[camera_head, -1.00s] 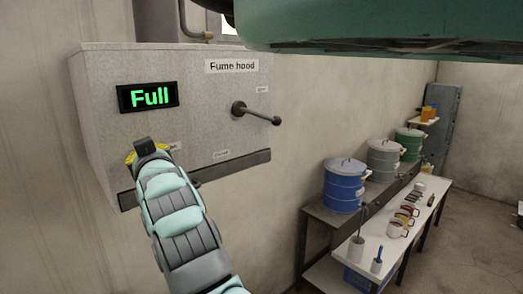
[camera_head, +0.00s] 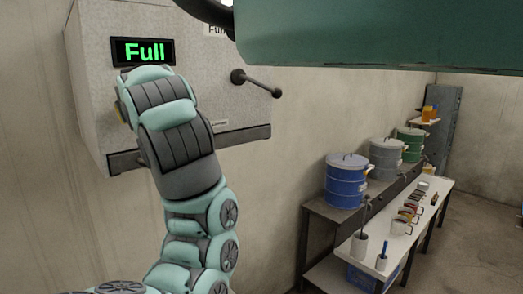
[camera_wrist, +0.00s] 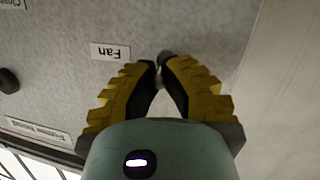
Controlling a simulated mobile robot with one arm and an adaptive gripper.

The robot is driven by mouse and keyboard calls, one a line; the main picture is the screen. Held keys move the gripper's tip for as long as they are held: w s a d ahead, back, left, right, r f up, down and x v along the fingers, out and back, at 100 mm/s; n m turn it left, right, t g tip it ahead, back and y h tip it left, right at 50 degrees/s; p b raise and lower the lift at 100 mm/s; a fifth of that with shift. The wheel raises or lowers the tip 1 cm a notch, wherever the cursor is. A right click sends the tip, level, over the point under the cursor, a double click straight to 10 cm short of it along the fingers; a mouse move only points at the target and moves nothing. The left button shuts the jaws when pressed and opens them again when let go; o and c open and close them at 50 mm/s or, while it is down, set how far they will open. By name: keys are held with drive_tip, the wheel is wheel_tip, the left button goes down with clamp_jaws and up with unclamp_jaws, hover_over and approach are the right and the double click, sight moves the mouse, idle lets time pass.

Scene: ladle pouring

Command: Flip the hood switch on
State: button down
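The fume hood box (camera_head: 95,90) is a grey wall-mounted box with a green "Full" display (camera_head: 143,51) and a lever with a ball end (camera_head: 256,83). In the wrist view, its face carries an upside-down "Fan" label (camera_wrist: 110,52) beside my fingertips. My gripper (camera_wrist: 160,66) has yellow and black fingers whose tips are close together at the box face. A small dark shape shows at the tips; I cannot tell whether it is the switch or whether it is touched. In the head view, my arm covers the gripper and that part of the box.
A dark round part (camera_wrist: 8,80) shows at the wrist view's left edge. To the right stand a blue drum (camera_head: 346,185), a grey drum (camera_head: 387,155) and a green drum (camera_head: 410,142). A white table (camera_head: 400,240) holds cups and tools. The wall between is bare.

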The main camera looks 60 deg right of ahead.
sight(133, 60)
drive_tip(key=shift+r+b, duration=0.1)
drive_tip(key=shift+b, duration=0.6)
drive_tip(key=c, duration=1)
unclamp_jaws()
drive_tip(key=shift+r, duration=4.95)
